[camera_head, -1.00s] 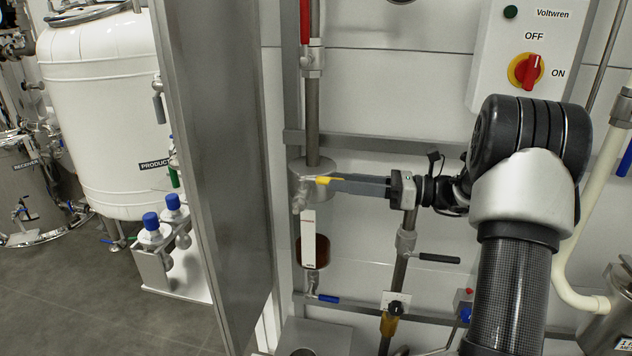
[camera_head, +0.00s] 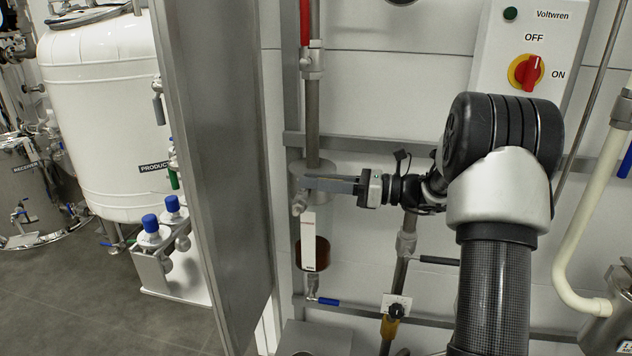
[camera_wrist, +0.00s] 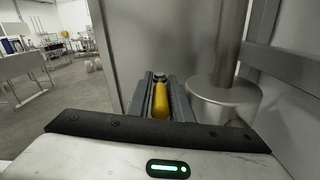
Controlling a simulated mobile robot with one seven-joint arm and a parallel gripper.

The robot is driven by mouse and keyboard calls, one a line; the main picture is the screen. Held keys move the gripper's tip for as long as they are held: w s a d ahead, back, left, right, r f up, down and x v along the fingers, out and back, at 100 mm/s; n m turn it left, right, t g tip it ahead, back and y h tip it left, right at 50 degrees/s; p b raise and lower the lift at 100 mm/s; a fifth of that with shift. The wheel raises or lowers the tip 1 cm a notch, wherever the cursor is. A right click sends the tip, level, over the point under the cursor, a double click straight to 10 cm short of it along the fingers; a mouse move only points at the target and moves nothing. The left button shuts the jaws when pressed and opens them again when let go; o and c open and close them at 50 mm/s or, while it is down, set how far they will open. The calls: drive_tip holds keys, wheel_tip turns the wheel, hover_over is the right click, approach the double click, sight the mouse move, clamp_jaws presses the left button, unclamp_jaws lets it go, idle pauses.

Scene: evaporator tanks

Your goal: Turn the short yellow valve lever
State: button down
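The short yellow lever (camera_wrist: 160,101) shows in the wrist view, pointing back toward my gripper, with a dark bolt-like end at its far tip. It lies between the two grey fingers of my gripper (camera_wrist: 161,95), with very little gap on either side; whether they press on it is unclear. In the head view my gripper (camera_head: 322,183) reaches left to the valve under the vertical pipe. Its fingers hide the lever there. The grey cylindrical fitting (camera_head: 297,172) is behind the fingertips and stands just right of them in the wrist view (camera_wrist: 224,101).
A broad steel post (camera_head: 220,150) stands close left of the valve. A black-handled valve (camera_head: 438,260) is below my arm. A switch box (camera_head: 530,55) is at upper right.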

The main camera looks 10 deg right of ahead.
idle(0.3)
drive_tip(key=shift+s+a+m+t+h+p, duration=0.1)
drive_tip(key=shift+s+m+t+h+p, duration=0.15)
drive_tip(key=shift+m+t+h, duration=0.35)
drive_tip(key=shift+s+a+m+t+h+p, duration=0.15)
drive_tip(key=shift+m+t+h+p, duration=0.15)
drive_tip(key=shift+m+t, duration=0.6)
drive_tip(key=shift+s+a+m+t+h+b, duration=0.15)
drive_tip(key=shift+m+t+h+b, duration=0.1)
drive_tip(key=shift+m+t+h, duration=0.65)
drive_tip(key=shift+s+a+m+t+h+b, duration=0.2)
drive_tip(key=shift+m+t+h, duration=0.4)
drive_tip(key=shift+t+h, duration=0.6)
drive_tip(key=shift+d, duration=0.1)
drive_tip(key=c, duration=1.7)
unclamp_jaws()
drive_tip(key=v, duration=1.7)
drive_tip(key=shift+s+f+p, duration=0.2)
drive_tip(key=shift+p, duration=0.15)
